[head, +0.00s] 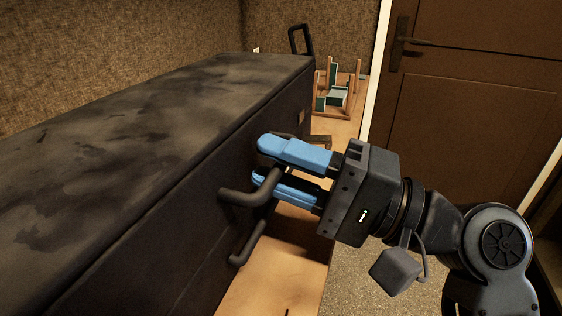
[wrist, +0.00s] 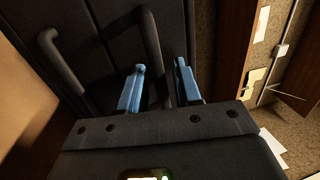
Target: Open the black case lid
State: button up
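The black case (head: 130,130) fills the left of the head view, with a scuffed, worn top. Its lid looks shut. Two dark bar handles stick out of its front face: an upper handle (head: 238,198) and a lower handle (head: 246,246). My gripper (head: 262,163), with blue fingers, is at the upper handle. In the wrist view the handle (wrist: 154,45) runs between the two fingers of my gripper (wrist: 160,78). The fingers are apart, with a visible gap to the bar. The other handle (wrist: 62,62) shows to the left.
The case stands on a wooden bench (head: 280,270). A wooden rack (head: 338,95) with green parts stands at the bench's far end. A brown door (head: 480,110) is behind on the right. Open floor (head: 365,290) lies beside the bench.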

grip_shut()
dwell(0.3)
dwell(0.3)
